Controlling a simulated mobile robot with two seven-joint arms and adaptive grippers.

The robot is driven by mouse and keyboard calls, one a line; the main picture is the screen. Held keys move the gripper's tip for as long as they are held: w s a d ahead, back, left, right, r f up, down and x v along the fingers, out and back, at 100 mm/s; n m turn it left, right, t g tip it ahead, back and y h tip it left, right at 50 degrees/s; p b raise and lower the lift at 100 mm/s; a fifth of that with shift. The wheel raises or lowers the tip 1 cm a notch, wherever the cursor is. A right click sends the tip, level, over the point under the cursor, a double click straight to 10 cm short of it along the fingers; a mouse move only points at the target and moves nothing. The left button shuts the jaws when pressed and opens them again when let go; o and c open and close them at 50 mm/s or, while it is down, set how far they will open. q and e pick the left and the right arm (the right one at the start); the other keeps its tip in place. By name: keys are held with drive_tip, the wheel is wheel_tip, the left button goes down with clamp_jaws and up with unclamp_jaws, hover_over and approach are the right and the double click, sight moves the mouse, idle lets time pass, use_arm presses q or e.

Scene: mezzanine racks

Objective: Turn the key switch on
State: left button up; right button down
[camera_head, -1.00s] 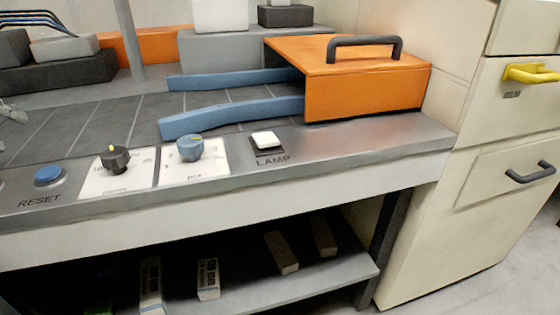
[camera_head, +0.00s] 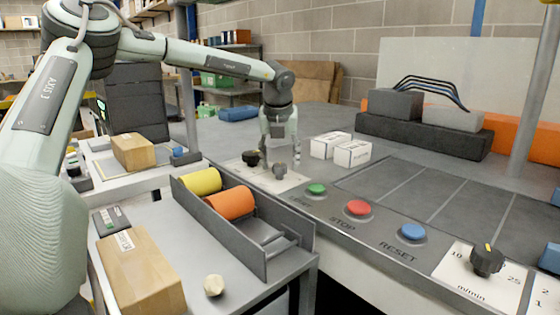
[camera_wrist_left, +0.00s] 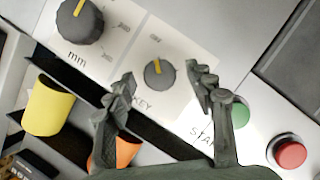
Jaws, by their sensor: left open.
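The key switch is a small dark knob with a yellow mark, on a white plate lettered KEY. It shows in the left wrist view (camera_wrist_left: 158,74), its yellow mark pointing to the top of the picture. My left gripper (camera_wrist_left: 162,80) is open, with one finger to each side of the knob in that view; I cannot tell whether they touch it. In the head view the left gripper (camera_head: 280,158) points down over the key switch's plate (camera_head: 285,182) at the console's front edge, and the knob is hard to make out there. My right gripper is not in view.
A black knob (camera_head: 251,158) sits left of the key switch. Green (camera_head: 317,189), red (camera_head: 359,208) and blue (camera_head: 412,231) buttons line the edge to its right. White boxes (camera_head: 352,153) stand behind. A grey tray with yellow (camera_head: 201,182) and orange (camera_head: 229,203) rolls is in front.

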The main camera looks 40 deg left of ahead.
use_arm(q)
drive_tip(key=shift+a+f, duration=0.1)
drive_tip(key=shift+f, duration=0.2)
drive_tip(key=c, duration=1.1)
